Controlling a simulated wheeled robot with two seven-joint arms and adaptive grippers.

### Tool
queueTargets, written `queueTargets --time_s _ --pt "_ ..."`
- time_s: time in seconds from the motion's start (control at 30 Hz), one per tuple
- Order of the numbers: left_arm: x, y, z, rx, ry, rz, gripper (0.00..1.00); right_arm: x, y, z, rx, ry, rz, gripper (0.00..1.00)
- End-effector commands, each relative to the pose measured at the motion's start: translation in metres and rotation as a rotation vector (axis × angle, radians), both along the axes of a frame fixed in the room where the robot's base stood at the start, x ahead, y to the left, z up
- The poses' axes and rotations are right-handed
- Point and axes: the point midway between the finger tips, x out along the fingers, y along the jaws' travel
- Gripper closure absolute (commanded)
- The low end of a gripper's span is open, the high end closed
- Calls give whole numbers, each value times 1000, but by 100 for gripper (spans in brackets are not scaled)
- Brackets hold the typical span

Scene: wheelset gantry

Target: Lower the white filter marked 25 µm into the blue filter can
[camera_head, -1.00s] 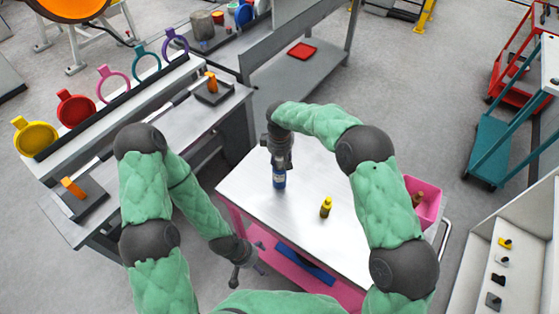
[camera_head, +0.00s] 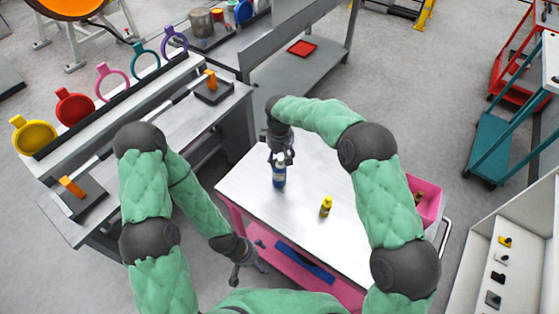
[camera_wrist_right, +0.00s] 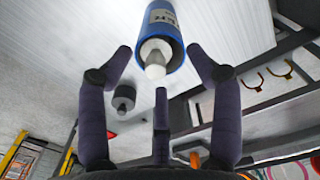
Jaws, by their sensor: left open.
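The blue filter can (camera_head: 279,180) stands upright on the white tabletop of the pink cart. In the right wrist view the can (camera_wrist_right: 174,55) shows its open mouth, with the white filter (camera_wrist_right: 155,66) inside it and its pale rounded tip sticking out. The 25 µm mark is not readable. My right gripper (camera_head: 281,158) is just above the can; in the right wrist view its fingers (camera_wrist_right: 160,75) are spread apart, with none gripping the filter. My left gripper (camera_head: 244,275) is open and low, left of the cart and away from the can.
A pink bin (camera_head: 427,208) hangs at the cart's right side. A bench with coloured rings (camera_head: 113,83) is at left. A dark cylinder (camera_wrist_right: 123,98) shows in the right wrist view.

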Motion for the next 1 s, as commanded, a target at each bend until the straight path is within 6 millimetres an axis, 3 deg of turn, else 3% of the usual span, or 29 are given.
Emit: queueTargets --time_s 0.3,0.5,1.0 --pt "0 0 0 0 0 0 13 1 1 65 2 -5 0 38" --pt "0 0 0 0 0 0 13 1 1 89 1 -3 1 38" --pt "0 0 0 0 0 0 13 1 1 97 1 -2 1 38"
